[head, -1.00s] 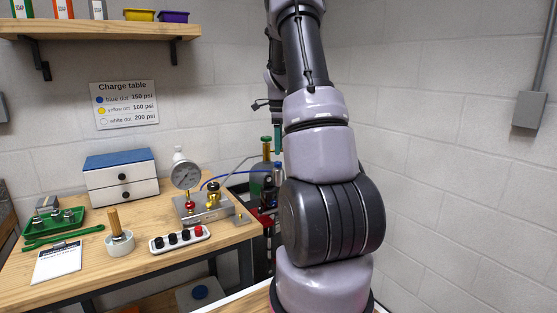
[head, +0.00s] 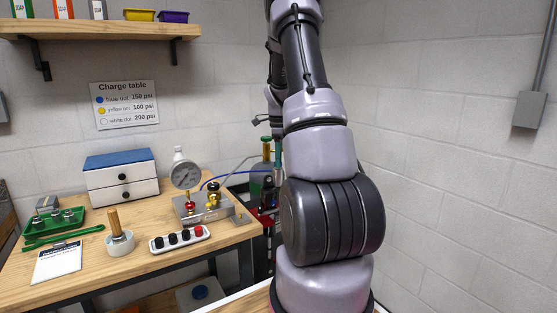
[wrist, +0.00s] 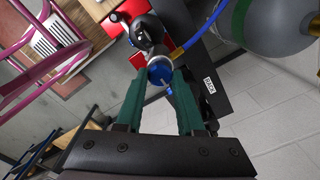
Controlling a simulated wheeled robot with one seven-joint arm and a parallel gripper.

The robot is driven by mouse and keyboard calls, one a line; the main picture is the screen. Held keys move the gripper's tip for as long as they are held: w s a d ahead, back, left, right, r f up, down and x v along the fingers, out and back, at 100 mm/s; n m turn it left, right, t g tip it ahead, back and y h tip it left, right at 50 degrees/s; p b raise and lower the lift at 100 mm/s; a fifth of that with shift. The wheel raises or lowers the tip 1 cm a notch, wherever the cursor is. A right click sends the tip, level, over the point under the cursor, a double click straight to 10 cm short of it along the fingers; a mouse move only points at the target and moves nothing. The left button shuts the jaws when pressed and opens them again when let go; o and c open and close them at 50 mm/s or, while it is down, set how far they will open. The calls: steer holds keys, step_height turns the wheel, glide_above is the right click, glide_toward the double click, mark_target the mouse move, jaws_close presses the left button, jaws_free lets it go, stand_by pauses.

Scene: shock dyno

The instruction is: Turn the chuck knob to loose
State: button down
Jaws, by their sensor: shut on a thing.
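The chuck knob (wrist: 157,70) is blue and round, with a pale rim, and shows in the wrist view between the tips of my green fingers. A white mark shows on its face. My gripper (wrist: 162,80) has one finger on each side of the knob and is shut on it. The knob sits at the end of a dark fitting on a black and red stand (wrist: 222,104). In the head view my arm hides most of the knob and stand.
A grey-green gas cylinder (wrist: 265,28) stands close by, with a blue hose (wrist: 222,30) near it. In the head view a wooden bench (head: 75,288) at left holds a pressure gauge (head: 185,174), a button strip (head: 180,238) and a green tray (head: 52,222). A block wall is at right.

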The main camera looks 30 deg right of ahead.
steer(key=shift+n, duration=0.3)
steer(key=n, duration=0.8)
steer(key=shift+n, duration=0.4)
steer(key=n, duration=0.4)
steer(key=shift+w+n, duration=0.1)
steer(key=shift+n, duration=2.1)
steer(key=c, duration=0.5)
jaws_free()
